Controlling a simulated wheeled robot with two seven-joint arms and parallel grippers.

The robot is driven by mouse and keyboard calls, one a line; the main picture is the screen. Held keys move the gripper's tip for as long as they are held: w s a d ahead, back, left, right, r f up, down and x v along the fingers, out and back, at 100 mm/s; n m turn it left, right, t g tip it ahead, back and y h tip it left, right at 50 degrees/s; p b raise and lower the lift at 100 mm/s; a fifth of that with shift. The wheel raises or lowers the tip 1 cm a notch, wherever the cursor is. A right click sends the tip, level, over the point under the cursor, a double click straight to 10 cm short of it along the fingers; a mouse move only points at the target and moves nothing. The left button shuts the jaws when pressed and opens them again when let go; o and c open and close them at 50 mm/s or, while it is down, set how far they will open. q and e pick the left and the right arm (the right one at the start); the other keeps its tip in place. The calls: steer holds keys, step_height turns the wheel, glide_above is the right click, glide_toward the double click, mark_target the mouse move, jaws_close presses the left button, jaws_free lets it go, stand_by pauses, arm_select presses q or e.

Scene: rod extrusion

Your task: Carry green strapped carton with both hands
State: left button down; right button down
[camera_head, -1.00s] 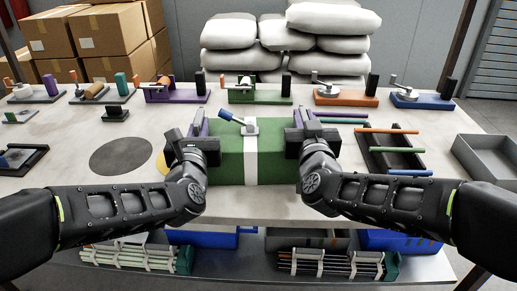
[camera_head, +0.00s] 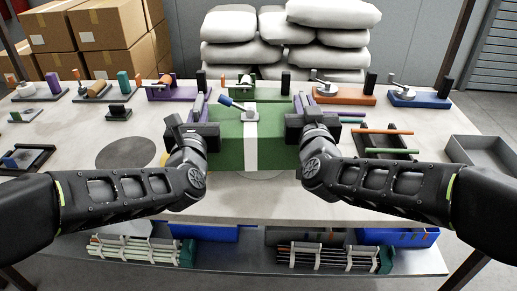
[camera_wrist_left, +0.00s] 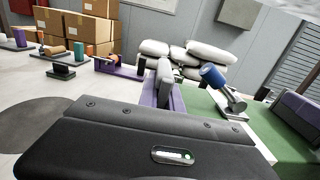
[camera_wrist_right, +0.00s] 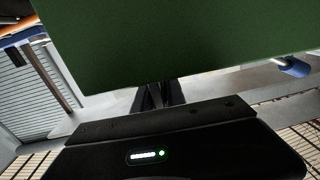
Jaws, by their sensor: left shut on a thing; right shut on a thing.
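The green carton (camera_head: 229,146) with a white strap (camera_head: 251,152) is held level between my two grippers. A grey plate with a blue-handled buckle (camera_head: 238,107) sits on its top, and it also shows in the left wrist view (camera_wrist_left: 218,82). My left gripper (camera_head: 203,118) is shut at the carton's left end. My right gripper (camera_head: 299,116) is shut at its right end. Purple parts show at both ends; the exact contact is hidden. In the right wrist view the carton's green face (camera_wrist_right: 190,40) fills the top.
Several fixtures line the table's back edge, among them an orange one (camera_head: 346,99) and a blue one (camera_head: 419,101). A dark tray with coloured rods (camera_head: 390,152) and a grey bin (camera_head: 480,155) stand right. The table's front strip (camera_head: 250,205) is clear.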

stand_by(0.7)
